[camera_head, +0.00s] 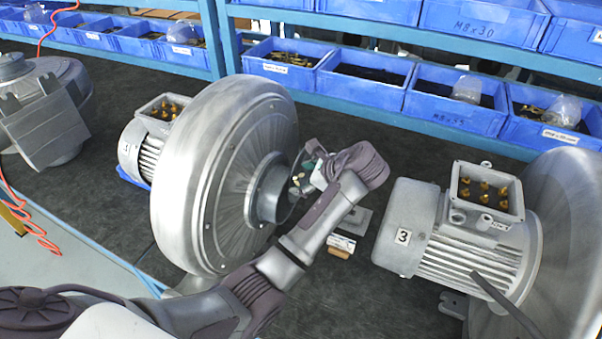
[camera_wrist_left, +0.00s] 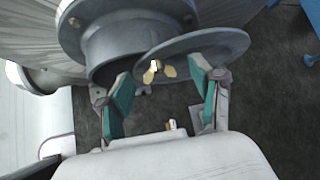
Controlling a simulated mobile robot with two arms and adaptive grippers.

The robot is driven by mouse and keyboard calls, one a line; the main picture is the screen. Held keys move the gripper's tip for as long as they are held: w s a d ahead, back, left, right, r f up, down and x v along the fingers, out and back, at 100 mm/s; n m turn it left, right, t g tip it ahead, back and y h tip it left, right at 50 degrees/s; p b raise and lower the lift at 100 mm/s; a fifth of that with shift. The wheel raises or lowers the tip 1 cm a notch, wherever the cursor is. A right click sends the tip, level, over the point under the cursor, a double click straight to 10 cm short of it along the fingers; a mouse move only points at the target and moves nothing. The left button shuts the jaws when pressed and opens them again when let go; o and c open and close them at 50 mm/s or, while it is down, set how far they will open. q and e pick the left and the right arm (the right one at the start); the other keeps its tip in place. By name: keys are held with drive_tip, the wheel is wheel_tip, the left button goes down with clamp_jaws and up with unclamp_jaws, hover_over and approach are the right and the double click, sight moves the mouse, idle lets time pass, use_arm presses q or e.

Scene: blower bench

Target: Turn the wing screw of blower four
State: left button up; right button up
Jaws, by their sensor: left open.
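The large grey blower (camera_head: 205,175) stands in the middle of the bench; the number on its motor label is too small to read surely. Its round inlet flange (camera_head: 270,190) faces my left gripper (camera_head: 306,172). In the left wrist view, a round cover plate (camera_wrist_left: 200,42) sits at the flange (camera_wrist_left: 115,45). A brass wing screw (camera_wrist_left: 168,72) shows at the plate's lower edge. My left gripper (camera_wrist_left: 159,72) is open, with its teal-padded fingers on either side of the wing screw and apparently clear of it. My right gripper is not in view.
Blower three (camera_head: 405,235) stands to the right, with brass terminals on top. A small wooden block (camera_head: 339,252) lies on the dark bench between the blowers. Blue bins (camera_head: 365,85) line the back. Another grey machine (camera_head: 45,125) stands at the left.

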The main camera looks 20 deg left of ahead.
use_arm(q)
drive_tip(key=shift+s+d+r, duration=0.1)
drive_tip(key=shift+d, duration=0.05)
drive_tip(key=shift+c, duration=0.4)
drive_tip(key=c, duration=1.1)
drive_tip(key=shift+o, duration=0.2)
drive_tip(key=shift+s+t, duration=0.1)
drive_tip(key=shift+t, duration=0.2)
drive_tip(key=shift+s+f+n+t, duration=0.1)
drive_tip(key=shift+s+n+t, duration=0.05)
drive_tip(key=shift+n+t, duration=0.3)
drive_tip(key=shift+s+f+n+t, duration=0.1)
drive_tip(key=shift+n+t, duration=0.25)
drive_tip(key=shift+t, duration=0.2)
drive_tip(key=shift+s+f+n+t+y+b, duration=0.1)
drive_tip(key=shift+n+t+y+b, duration=0.25)
drive_tip(key=shift+t, duration=0.3)
drive_tip(key=shift+s+f+n+t+y+b, duration=0.1)
drive_tip(key=shift+n+t+y+b, duration=0.05)
drive_tip(key=shift+n+t, duration=0.4)
drive_tip(key=o, duration=1.1)
drive_tip(key=shift+w+a, duration=0.1)
drive_tip(key=shift+a, duration=0.1)
